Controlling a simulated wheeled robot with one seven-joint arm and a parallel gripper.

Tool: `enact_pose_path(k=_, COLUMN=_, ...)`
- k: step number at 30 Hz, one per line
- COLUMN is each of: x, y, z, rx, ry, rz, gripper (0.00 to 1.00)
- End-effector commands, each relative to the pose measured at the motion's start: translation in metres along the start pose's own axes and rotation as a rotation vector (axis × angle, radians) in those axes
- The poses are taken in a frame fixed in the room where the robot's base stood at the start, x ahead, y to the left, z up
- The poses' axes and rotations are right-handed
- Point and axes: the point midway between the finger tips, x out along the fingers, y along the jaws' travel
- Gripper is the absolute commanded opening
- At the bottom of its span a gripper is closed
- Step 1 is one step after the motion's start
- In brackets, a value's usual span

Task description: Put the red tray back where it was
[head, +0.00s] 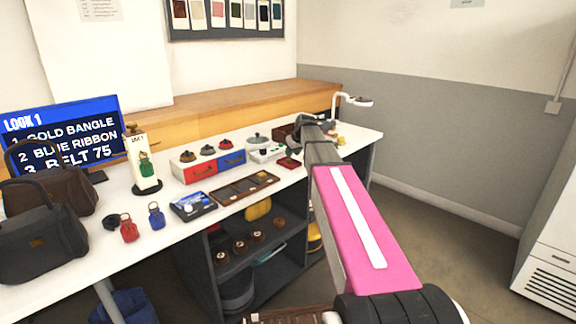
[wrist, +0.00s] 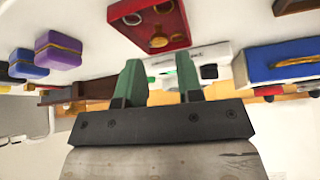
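The red tray (wrist: 130,50) is at the top of the wrist view, with gold-coloured pieces lying in it. In the head view a small dark red tray (head: 289,163) sits on the white table, right of the blue drawer. My gripper (wrist: 162,75) has two green fingers set apart, with nothing held between them. The tray lies beyond the fingertips, apart from them. In the head view my arm hides the fingers and part of the table's right end.
A box with red (head: 199,172) and blue (head: 232,159) drawer fronts stands left of the tray; the blue front also shows in the wrist view (wrist: 290,62). Small purple (wrist: 58,48) and blue (wrist: 27,64) boxes stand on the other side. A divided brown tray (head: 245,188) lies near the front edge.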

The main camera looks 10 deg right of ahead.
Motion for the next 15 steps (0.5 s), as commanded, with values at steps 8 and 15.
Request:
enact_pose_path(k=8, x=0.027, y=0.000, z=-0.004, rx=0.000, ry=-0.001, rz=0.000, gripper=0.33)
enact_pose_path(k=15, x=0.053, y=0.000, z=-0.003, rx=0.001, ry=0.000, rz=0.000, gripper=0.33)
